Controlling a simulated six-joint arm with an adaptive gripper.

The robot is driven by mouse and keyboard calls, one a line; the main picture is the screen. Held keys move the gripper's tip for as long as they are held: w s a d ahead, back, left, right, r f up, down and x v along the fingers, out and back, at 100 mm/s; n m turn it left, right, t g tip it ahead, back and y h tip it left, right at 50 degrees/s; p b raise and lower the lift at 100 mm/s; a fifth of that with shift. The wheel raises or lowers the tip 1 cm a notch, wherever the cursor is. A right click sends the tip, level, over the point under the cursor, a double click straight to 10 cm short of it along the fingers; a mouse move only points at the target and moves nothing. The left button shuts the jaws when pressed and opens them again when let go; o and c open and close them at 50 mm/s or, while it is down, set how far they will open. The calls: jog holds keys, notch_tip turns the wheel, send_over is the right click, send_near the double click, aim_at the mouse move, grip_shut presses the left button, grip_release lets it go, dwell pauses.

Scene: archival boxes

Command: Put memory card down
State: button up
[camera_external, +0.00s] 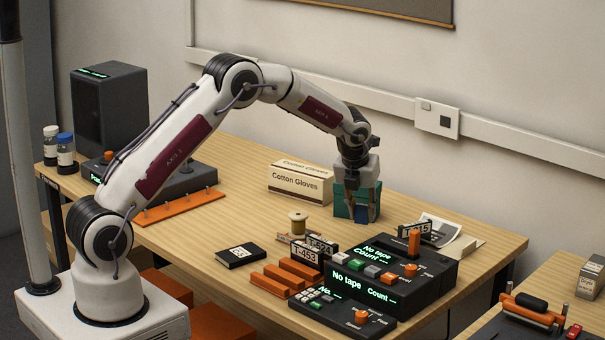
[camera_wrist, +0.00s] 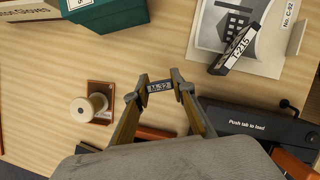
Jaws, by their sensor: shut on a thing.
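The memory card (camera_wrist: 160,86) is a small dark piece with a pale label reading M-32. It sits between the fingertips of my gripper (camera_wrist: 161,85) in the wrist view, and the gripper is shut on it. In the external view my gripper (camera_external: 362,213) points down over the table, in front of the teal box (camera_external: 343,199). The card is too small to make out there. In the wrist view bare wood shows around the card. I cannot tell how high it is above the table.
A thread spool (camera_wrist: 95,107) stands left of the card. The teal box (camera_wrist: 108,16) is beyond it, beside the Cotton Gloves box (camera_external: 300,183). Tape T-215 (camera_wrist: 240,36) lies on a printed sheet at right. Black tape machines (camera_external: 365,285) and orange racks (camera_external: 272,284) crowd the front.

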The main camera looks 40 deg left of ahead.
jog(key=shift+f, duration=0.9)
jog(key=shift+f, duration=0.1)
jog(key=shift+f, duration=1.75)
jog(key=shift+f, duration=0.2)
jog(key=o, duration=1)
jog(key=shift+o, duration=0.2)
jog(key=shift+r, duration=0.15)
